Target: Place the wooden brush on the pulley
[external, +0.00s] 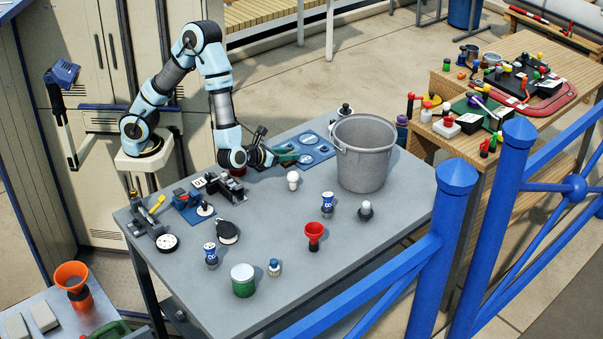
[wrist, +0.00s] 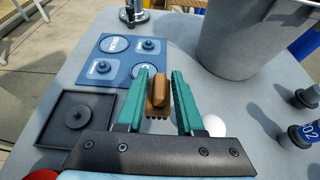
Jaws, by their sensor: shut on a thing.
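The wooden brush (wrist: 156,88) is brown with pale bristles and sits between the teal fingers of my gripper (wrist: 160,76) in the wrist view. In the external view my gripper (external: 284,157) is over the far part of the grey table, left of the bucket; the brush is too small to make out there. A dark rounded block with a small ring, which looks like the pulley (external: 228,233), lies on the table's near left part, well away from my gripper. I cannot see it in the wrist view.
A large grey bucket (external: 364,160) stands right of my gripper. A blue panel (wrist: 118,58) and a black square tray (wrist: 52,128) lie at left in the wrist view. A white bulb-like item (external: 293,180), a red funnel (external: 314,234) and a green can (external: 243,281) stand on the grey table (external: 270,225).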

